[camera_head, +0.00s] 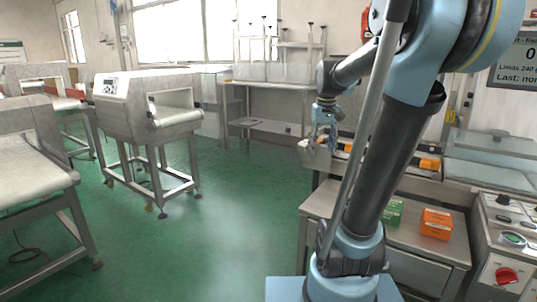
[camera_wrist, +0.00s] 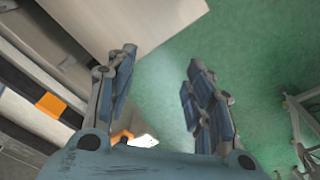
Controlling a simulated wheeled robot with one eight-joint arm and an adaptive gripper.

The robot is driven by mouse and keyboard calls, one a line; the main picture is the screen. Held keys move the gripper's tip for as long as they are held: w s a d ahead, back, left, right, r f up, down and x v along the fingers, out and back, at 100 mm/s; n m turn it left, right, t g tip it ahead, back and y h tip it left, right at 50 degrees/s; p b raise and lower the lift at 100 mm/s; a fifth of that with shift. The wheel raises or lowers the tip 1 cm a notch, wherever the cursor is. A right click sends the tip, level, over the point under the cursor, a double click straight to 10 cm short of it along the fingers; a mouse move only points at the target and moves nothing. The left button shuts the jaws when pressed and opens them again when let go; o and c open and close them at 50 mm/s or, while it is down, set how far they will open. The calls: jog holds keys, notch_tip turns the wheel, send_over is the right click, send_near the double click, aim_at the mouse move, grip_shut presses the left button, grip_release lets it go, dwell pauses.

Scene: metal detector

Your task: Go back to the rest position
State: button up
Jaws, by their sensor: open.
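My gripper (camera_wrist: 160,85) is open in the wrist view, its two blue-grey fingers spread apart with nothing between them. Green floor and the corner of a pale surface show beyond the fingertips. In the head view my gripper (camera_head: 325,138) hangs at the end of my bent arm, near the left end of the workbench with the orange items. My arm crosses the right half of the head view and hides part of that bench.
A steel bench (camera_head: 325,210) holds a green box (camera_head: 391,212) and an orange box (camera_head: 436,224). A control panel with a red knob (camera_head: 506,275) is at the right. A metal detector machine (camera_head: 150,105) stands at left. Green floor (camera_head: 215,225) between is clear.

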jog(key=s+f+m+t, duration=0.1)
jog(key=s+f, duration=1.7)
jog(key=s, duration=0.2)
jog(key=shift+a, duration=0.25)
jog(key=shift+w+f, duration=0.15)
jog(key=shift+w, duration=0.25)
dwell(1.4)
